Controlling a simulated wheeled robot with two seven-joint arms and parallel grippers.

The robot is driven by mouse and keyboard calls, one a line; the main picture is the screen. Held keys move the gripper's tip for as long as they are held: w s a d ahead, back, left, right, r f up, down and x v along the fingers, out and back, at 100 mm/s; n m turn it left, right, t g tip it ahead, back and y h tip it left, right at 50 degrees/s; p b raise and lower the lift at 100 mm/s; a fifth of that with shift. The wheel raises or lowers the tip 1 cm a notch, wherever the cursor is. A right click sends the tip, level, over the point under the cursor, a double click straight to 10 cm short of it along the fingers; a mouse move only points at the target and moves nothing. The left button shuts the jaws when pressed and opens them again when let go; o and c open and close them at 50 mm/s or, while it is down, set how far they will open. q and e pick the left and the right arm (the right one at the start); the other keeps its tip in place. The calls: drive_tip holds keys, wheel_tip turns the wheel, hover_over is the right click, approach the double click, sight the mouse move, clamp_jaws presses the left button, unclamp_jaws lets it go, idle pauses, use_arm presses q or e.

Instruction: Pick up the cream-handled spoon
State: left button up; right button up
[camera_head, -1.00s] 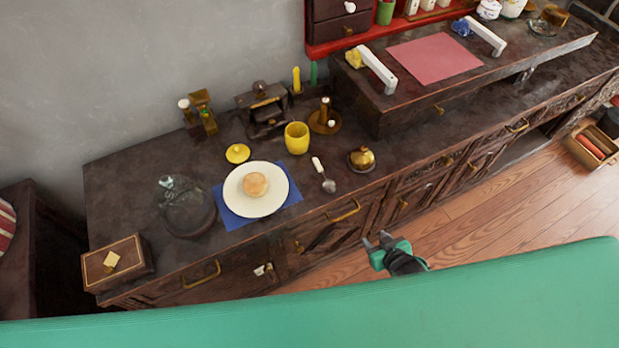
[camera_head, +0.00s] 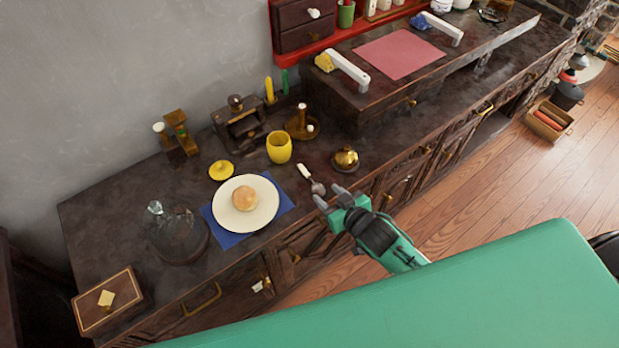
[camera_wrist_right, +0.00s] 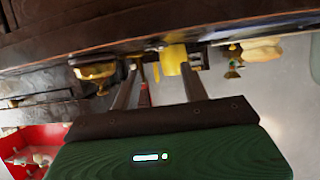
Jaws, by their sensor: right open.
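The cream-handled spoon (camera_head: 309,177) lies on the dark counter between the plate and the brass bell-like object. Its pale handle points up and left, and its metal bowl is toward the counter's front edge. My right gripper (camera_head: 329,198) is open and empty, close to the spoon's bowl end at the front edge. In the right wrist view the two fingers of the right gripper (camera_wrist_right: 158,90) are spread apart with nothing between them; a small, blurred object near the counter edge may be the spoon. My left gripper is not in view.
A white plate (camera_head: 225,222) with a bun stands on a blue napkin (camera_head: 284,204). A yellow cup (camera_head: 279,148), a brass object (camera_head: 344,159) and a wooden candle holder (camera_head: 302,125) stand nearby. A glass dome (camera_head: 172,235) and a box (camera_head: 108,300) are at the left.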

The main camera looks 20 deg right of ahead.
sight(314, 183)
drive_tip(key=shift+x, duration=0.85)
drive_tip(key=x, duration=0.4)
drive_tip(key=shift+w+f+p, duration=0.25)
drive_tip(key=shift+f+p, duration=0.05)
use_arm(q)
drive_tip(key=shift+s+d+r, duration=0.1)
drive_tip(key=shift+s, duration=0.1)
use_arm(e)
drive_tip(key=c, duration=0.8)
